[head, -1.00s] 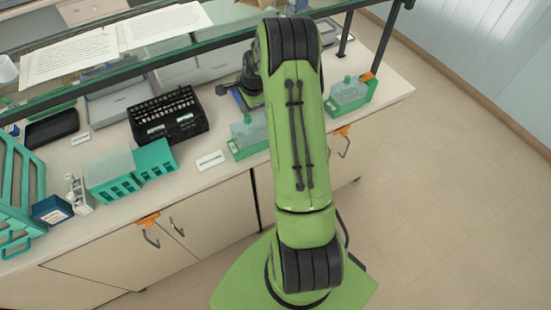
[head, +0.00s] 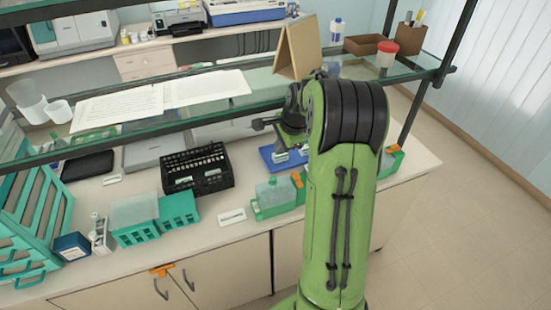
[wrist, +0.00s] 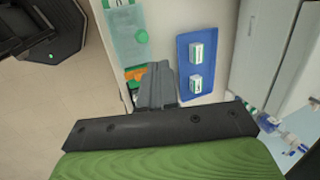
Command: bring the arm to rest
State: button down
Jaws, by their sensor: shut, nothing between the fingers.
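My green arm stands in front of the bench in the head view, its elbow bent beside the glass shelf. The forearm beyond the elbow is mostly hidden behind it, with dark wrist parts showing at its left. My gripper (wrist: 157,84) is shut and empty in the wrist view. It hangs above the bench, between a blue tray (wrist: 187,83) holding two small white labelled boxes and a teal-green container (wrist: 125,42). The blue tray also shows in the head view (head: 268,153), partly hidden by my wrist. The fingers appear apart from both.
A glass shelf (head: 190,97) with papers and a brown folded stand (head: 298,52) runs above the bench. A black slide rack (head: 197,168), teal racks (head: 160,222) and a green-based bottle holder (head: 275,195) stand on the bench. The floor at right is clear.

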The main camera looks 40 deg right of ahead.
jog(key=v, duration=0.4)
jog(key=shift+r, duration=0.3)
